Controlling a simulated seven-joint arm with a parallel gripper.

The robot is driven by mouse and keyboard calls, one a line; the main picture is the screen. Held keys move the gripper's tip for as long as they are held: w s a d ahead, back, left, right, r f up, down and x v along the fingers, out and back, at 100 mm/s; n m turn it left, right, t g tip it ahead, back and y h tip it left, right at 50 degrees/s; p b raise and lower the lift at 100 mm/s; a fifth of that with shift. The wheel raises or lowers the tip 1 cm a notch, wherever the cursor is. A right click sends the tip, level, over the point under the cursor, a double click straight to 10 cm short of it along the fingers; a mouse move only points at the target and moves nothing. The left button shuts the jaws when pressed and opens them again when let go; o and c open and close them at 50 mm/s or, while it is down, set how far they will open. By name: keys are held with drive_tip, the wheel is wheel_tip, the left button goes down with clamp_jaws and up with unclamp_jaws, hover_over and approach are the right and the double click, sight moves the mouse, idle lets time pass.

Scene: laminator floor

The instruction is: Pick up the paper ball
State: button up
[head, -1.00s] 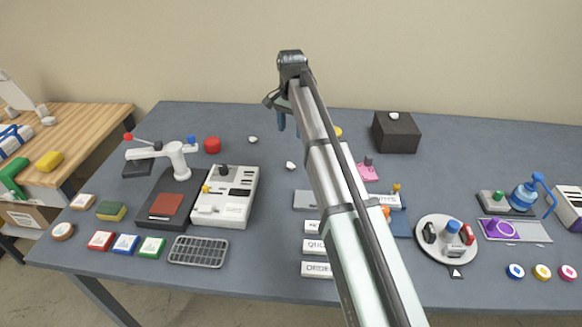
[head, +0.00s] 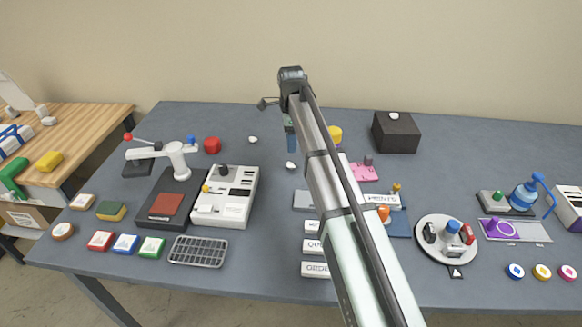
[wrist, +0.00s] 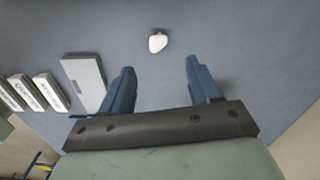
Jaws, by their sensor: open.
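A small white paper ball (head: 290,165) lies on the grey table, left of my arm. A white ball, apparently the same one, shows in the wrist view (wrist: 158,41), beyond my fingertips and roughly in line with the gap between them. Similar white balls lie farther back on the table (head: 252,139) and on top of a dark box (head: 394,115). My gripper (wrist: 158,68) is open and empty, with its two blue fingers apart. In the head view one blue finger (head: 290,140) shows just above the ball; my arm hides the rest.
A grey plate (wrist: 83,82) and white label blocks (wrist: 50,92) lie to the left in the wrist view. The table around the ball is mostly clear.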

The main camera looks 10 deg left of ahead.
sight(292, 164)
drive_tip(key=shift+s+d+f, duration=0.1)
drive_tip(key=shift+f, duration=2.2)
drive_tip(key=shift+s+d+f, duration=0.1)
drive_tip(key=shift+f, duration=2.2)
drive_tip(key=shift+c, duration=0.4)
drive_tip(key=c, duration=1)
